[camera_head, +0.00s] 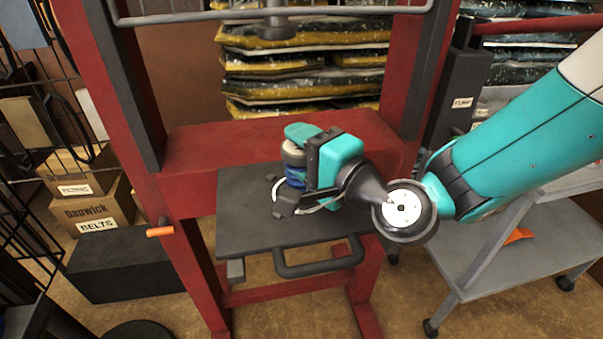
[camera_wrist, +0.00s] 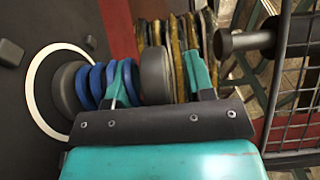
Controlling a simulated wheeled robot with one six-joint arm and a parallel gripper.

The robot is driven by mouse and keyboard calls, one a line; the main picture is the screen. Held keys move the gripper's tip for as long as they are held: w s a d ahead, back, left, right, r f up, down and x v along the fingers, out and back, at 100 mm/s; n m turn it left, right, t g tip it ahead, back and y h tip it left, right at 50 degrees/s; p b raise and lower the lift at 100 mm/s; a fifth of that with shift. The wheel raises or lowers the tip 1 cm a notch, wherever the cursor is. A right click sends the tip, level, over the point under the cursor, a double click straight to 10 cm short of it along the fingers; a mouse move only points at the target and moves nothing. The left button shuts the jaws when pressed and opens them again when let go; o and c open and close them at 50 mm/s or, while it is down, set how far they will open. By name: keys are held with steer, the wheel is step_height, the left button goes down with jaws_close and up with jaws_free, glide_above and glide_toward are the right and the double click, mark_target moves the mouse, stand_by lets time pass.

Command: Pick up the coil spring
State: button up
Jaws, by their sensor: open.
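The coil spring (camera_head: 295,179) stands upright on the black plate (camera_head: 237,197) of a red press frame. It has blue coils and grey ends, and it stands inside a white ring (camera_wrist: 35,95). In the wrist view the spring (camera_wrist: 97,82) lies sideways across the picture. My gripper (camera_head: 291,163) is open beside the spring, with one teal finger above its upper end. In the wrist view my gripper (camera_wrist: 164,75) shows one finger in front of the blue coils and the other past the grey upper end. Part of the spring is hidden behind my gripper, and contact is unclear.
A grey ram (camera_head: 278,22) hangs above the plate, with a wire guard (camera_head: 190,17) around it. Red posts (camera_head: 420,75) flank the work area. A black handle (camera_head: 318,264) sticks out in front. A grey cart (camera_head: 480,270) stands right; boxes (camera_head: 95,215) stand left.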

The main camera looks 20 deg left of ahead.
jaws_close()
stand_by(0.3)
